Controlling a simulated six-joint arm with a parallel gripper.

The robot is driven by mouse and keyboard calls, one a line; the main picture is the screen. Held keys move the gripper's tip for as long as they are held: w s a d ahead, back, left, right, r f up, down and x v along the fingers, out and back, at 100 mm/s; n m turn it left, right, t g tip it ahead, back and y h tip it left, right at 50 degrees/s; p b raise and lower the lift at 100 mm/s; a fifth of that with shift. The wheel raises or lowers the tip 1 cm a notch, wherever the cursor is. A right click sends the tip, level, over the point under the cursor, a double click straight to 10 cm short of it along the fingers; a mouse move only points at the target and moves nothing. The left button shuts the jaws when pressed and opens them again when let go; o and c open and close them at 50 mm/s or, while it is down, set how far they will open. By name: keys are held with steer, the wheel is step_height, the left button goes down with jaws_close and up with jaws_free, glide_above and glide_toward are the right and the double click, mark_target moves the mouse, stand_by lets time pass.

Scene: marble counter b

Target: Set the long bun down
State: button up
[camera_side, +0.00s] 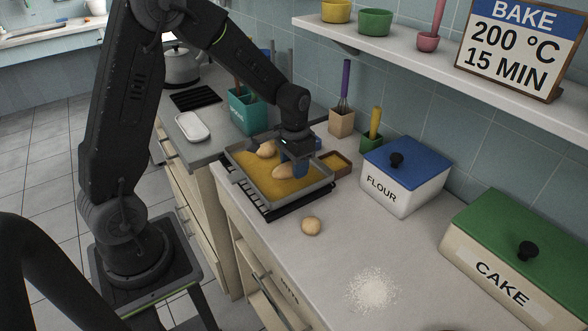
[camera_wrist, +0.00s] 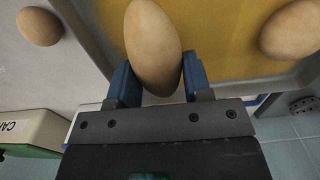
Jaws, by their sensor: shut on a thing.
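The long bun (camera_wrist: 153,48) is a tan oval between the blue fingers of my gripper (camera_wrist: 156,82) in the wrist view. My gripper is shut on its near end. In the side view, the long bun (camera_side: 286,172) is at my gripper (camera_side: 297,169), over the right part of a grey tray (camera_side: 276,208) with a yellow bottom. I cannot tell whether the bun touches the tray. Another bun (camera_side: 266,149) lies in the tray toward the back; a bun also shows at the right of the wrist view (camera_wrist: 291,29).
A small round bun (camera_side: 311,226) lies on the counter in front of the tray. A flour box (camera_side: 398,190), a cake box (camera_side: 495,283) and a small brown container (camera_side: 334,163) stand to the right. Flour (camera_side: 373,290) is scattered on the front counter. A shelf (camera_side: 400,45) hangs above.

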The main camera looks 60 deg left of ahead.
steer(key=shift+f, duration=0.9)
steer(key=shift+f, duration=0.15)
steer(key=o, duration=0.9)
